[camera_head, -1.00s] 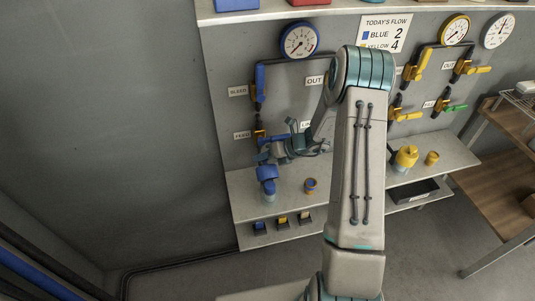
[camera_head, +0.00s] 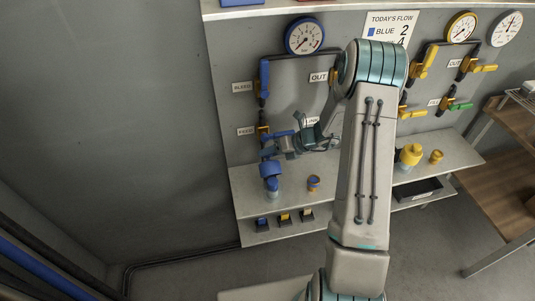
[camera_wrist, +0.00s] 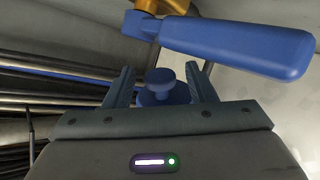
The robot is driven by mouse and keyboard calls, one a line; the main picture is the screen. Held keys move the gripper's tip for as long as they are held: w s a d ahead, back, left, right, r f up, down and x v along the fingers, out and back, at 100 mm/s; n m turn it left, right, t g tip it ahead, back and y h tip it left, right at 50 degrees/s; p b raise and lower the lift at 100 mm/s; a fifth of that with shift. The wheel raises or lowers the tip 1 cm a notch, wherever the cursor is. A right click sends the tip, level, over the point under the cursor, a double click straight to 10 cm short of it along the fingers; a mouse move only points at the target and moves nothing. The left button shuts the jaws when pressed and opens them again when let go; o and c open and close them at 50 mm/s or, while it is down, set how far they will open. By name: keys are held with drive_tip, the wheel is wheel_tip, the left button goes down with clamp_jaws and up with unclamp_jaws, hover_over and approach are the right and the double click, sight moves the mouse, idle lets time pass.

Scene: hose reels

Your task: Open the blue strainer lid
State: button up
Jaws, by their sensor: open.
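The blue strainer lid (camera_head: 270,170) tops a strainer on the left part of the shelf, below the feed valve. In the wrist view the lid (camera_wrist: 166,96) has a round knob (camera_wrist: 160,77) on top. My gripper (camera_wrist: 160,70) is open, with one finger on each side of the knob. I cannot tell whether either finger touches it. In the head view my gripper (camera_head: 272,152) is just above the strainer, and its fingers are too small to make out clearly. The lower part of the lid is hidden by my gripper's body in the wrist view.
A blue valve lever (camera_wrist: 235,44) crosses the wrist view close beyond my fingers, on the right. A yellow-topped strainer (camera_head: 411,154) is farther right. Small bins (camera_head: 284,218) sit on the lower shelf.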

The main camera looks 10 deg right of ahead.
drive_tip(key=b+v, duration=0.1)
drive_tip(key=v, duration=1.1)
